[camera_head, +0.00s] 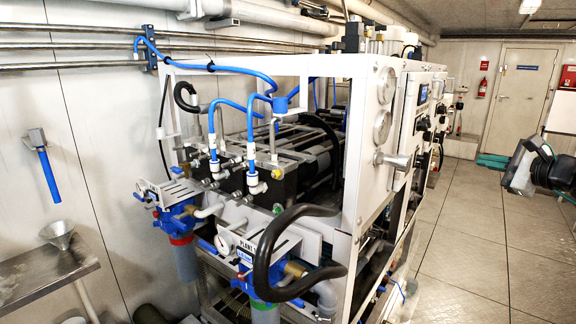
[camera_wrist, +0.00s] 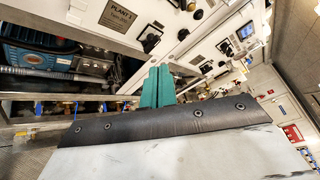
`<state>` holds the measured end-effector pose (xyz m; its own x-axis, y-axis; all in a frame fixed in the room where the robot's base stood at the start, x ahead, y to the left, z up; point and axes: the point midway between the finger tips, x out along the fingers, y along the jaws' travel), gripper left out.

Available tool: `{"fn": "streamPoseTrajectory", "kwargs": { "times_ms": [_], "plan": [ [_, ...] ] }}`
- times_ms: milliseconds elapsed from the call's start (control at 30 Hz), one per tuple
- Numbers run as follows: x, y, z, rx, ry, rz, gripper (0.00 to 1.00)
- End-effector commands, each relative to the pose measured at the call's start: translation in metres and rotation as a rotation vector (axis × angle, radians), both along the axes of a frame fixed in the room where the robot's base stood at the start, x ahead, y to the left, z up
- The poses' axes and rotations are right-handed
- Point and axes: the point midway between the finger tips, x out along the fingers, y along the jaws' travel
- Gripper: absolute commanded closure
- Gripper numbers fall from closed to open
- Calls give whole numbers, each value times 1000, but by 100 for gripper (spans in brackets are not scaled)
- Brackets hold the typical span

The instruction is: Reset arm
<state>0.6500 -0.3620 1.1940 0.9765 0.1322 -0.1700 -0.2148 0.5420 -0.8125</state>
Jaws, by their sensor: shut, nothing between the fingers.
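My gripper shows in the wrist view as two teal fingers (camera_wrist: 157,87) pressed together, with nothing held between them. In the head view, part of my arm (camera_head: 540,165) is at the right edge, raised over the aisle floor and apart from the watermaker. The watermaker (camera_head: 350,165) is a white framed machine with blue hoses, in the middle of the head view. Its white panel (camera_wrist: 185,45) with black knobs fills the upper part of the wrist view, beyond the fingers.
The grey tiled floor (camera_head: 470,240) right of the machine is clear. A door (camera_head: 521,100) and a fire extinguisher (camera_head: 482,87) are at the far wall. A metal bench (camera_head: 40,275) with a funnel (camera_head: 58,234) stands at the left wall.

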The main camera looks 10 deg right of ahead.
Motion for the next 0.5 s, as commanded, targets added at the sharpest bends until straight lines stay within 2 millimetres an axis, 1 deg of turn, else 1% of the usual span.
{"fn": "streamPoseTrajectory", "kwargs": {
  "times_ms": [33,67,167,267,300,367,400,467,500],
  "plan": [
    [-1,16,-5,-23,32,46,100],
    [-2,26,-9,-40,56,77,100],
    [-8,66,-24,-106,140,200,100],
    [-21,118,-40,-204,245,371,100],
    [-30,144,-48,-258,295,458,100],
    [-49,182,-61,-353,375,600,100],
    [-64,205,-69,-426,428,697,100],
    [-90,235,-81,-542,504,842,100],
    [-109,252,-88,-627,553,937,100]
  ]
}}
